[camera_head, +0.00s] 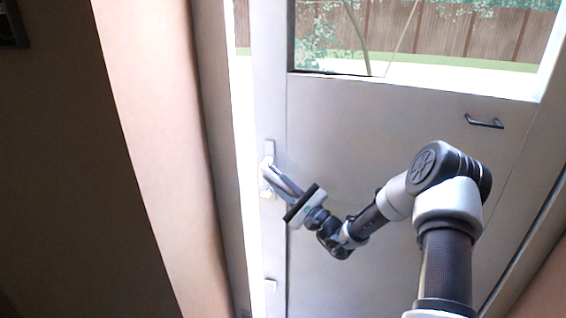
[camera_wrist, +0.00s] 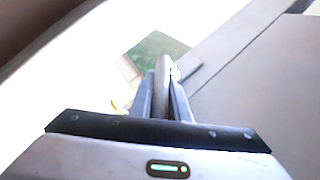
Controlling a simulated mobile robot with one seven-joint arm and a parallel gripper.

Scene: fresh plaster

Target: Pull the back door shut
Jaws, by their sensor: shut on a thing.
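The back door (camera_head: 340,130) is a pale panel door with a window in its upper part. It stands slightly open, with a bright gap along its left edge. Its handle (camera_head: 268,150) is on the left side of the door, partly hidden by my fingers. My gripper (camera_head: 270,172) is shut on the handle. In the wrist view, my gripper (camera_wrist: 163,85) has its two fingers closed around the upright handle (camera_wrist: 162,75), and the door's face (camera_wrist: 265,90) fills the right side.
The door frame (camera_head: 210,130) and a pinkish wall edge (camera_head: 150,130) stand left of the gap. A small dark bar handle (camera_head: 484,121) sits at the door's upper right. A wooden fence (camera_head: 440,28) and greenery show through the window. The far left is dark.

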